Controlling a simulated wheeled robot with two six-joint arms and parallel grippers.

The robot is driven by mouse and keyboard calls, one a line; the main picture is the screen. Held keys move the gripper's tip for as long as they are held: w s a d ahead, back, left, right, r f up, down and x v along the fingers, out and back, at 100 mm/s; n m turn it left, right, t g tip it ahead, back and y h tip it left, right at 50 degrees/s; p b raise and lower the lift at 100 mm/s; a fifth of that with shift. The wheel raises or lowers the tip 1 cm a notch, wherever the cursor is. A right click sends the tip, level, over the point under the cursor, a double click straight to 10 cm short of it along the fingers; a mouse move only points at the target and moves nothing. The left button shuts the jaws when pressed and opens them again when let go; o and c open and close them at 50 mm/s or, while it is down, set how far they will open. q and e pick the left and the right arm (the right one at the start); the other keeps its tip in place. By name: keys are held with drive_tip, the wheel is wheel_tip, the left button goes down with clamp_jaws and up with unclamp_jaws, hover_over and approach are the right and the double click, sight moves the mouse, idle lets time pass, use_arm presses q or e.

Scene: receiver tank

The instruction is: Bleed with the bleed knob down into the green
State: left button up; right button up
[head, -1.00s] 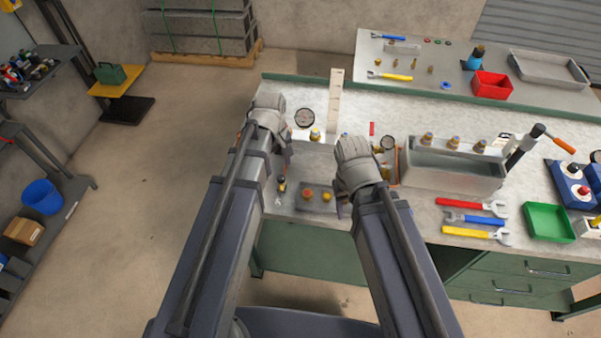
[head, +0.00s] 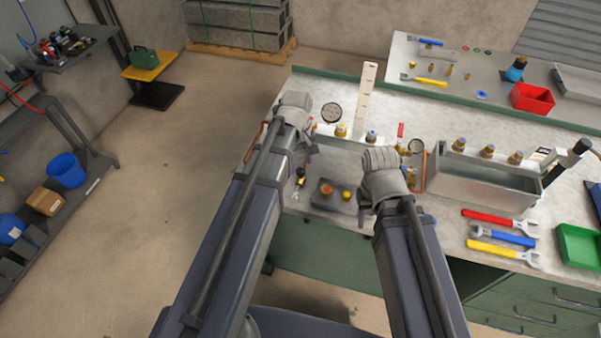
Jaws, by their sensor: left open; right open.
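A large round dial gauge (head: 332,112) stands at the back of the bench, and a smaller gauge (head: 416,146) stands right of my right gripper. Their readings are too small to make out. A dark plate (head: 333,204) near the bench's front edge carries an orange-red knob (head: 326,190) and a yellow knob (head: 347,196). I cannot tell which part is the bleed knob. My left gripper (head: 310,153) is open, left of and behind the plate. My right gripper (head: 366,213) is open, just right of the plate. Arm links partly hide both grippers; neither visibly holds anything.
A grey metal trough (head: 480,178) stands right of my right gripper, with brass fittings behind it. Red, blue and yellow wrenches (head: 503,250) and a green tray (head: 580,245) lie further right. A pale upright strip (head: 366,95) stands at the back.

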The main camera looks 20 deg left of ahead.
sight(301, 172)
use_arm(q)
drive_tip(key=shift+f+b, duration=0.9)
drive_tip(key=shift+f, duration=0.5)
use_arm(e)
wheel_tip(301, 172, down, 3)
drive_tip(key=shift+r, duration=0.15)
use_arm(q)
drive_tip(key=shift+c, duration=0.3)
clamp_jaws()
